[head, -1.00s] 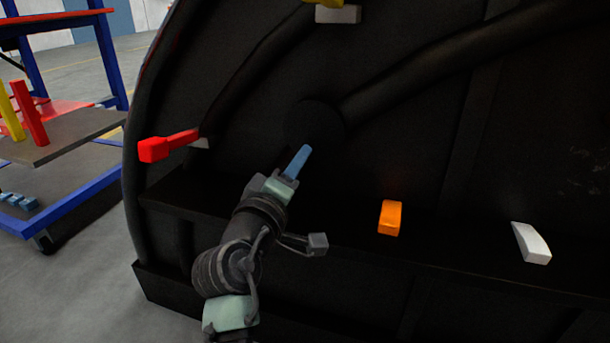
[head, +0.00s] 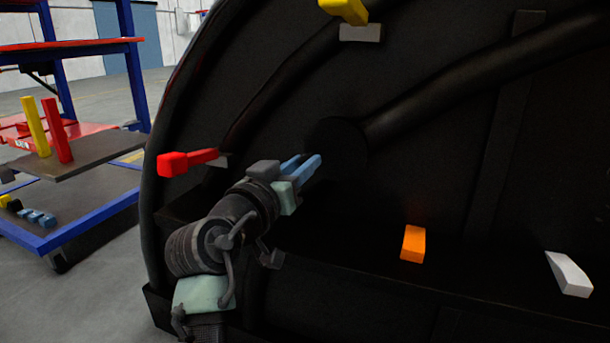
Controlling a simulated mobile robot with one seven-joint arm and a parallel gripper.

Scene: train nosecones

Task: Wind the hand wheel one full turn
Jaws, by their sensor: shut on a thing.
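My gripper (head: 303,167) has two light blue fingers close together and points up and right. Its fingertips are at the lower left of a dark round hub (head: 338,146) on the large black panel in the head view. It is shut on a dark part there, which I take for the hand wheel. The wheel's outline and rim cannot be made out against the black, and the contact itself is hidden.
The curved black panel (head: 440,180) fills the view. It carries a red block (head: 187,162) at left, a yellow block (head: 343,10) on top, an orange block (head: 413,243) and a white block (head: 568,273) on the lower ledge. A blue-framed cart (head: 75,236) stands at left.

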